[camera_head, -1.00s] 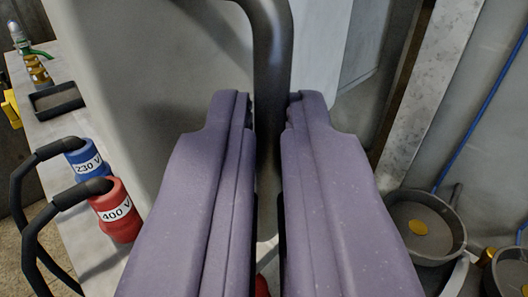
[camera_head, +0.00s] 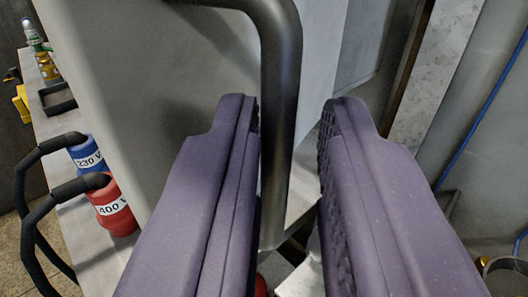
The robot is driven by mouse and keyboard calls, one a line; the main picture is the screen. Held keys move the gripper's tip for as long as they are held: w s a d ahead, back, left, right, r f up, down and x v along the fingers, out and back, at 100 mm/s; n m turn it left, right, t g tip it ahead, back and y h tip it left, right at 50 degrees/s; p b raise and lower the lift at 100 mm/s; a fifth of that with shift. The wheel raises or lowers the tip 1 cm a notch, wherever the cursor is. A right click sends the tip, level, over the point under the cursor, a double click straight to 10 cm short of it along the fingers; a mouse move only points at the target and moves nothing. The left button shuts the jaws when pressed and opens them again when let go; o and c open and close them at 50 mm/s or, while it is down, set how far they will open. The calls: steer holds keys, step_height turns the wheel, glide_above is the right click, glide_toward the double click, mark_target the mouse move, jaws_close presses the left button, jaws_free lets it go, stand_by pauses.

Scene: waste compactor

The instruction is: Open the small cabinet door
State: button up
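The small cabinet door appears as a pale grey panel (camera_head: 135,90) filling the upper left and centre. A dark grey bar handle (camera_head: 281,60) runs down the middle and bends left at its top. My gripper (camera_head: 293,107) is open, its two purple-grey fingers on either side of the handle. The handle is close to the left finger, and whether they touch is unclear. A clear gap shows between the handle and the right finger. The fingers hide part of the panel. Whether the door stands ajar is not clear.
A blue 230 V plug (camera_head: 88,158) and a red 400 V plug (camera_head: 113,207) with black cables stand at the lower left on a pale ledge. A mottled metal post (camera_head: 432,75) and blue cable (camera_head: 484,108) are at the right.

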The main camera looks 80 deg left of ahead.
steer(key=shift+o, duration=1.3)
steer(key=shift+w+a+f, duration=0.2)
steer(key=shift+w+a, duration=0.05)
steer(key=shift+w, duration=0.2)
steer(key=p+v, duration=0.1)
steer(key=v, duration=0.7)
steer(key=shift+s, duration=0.2)
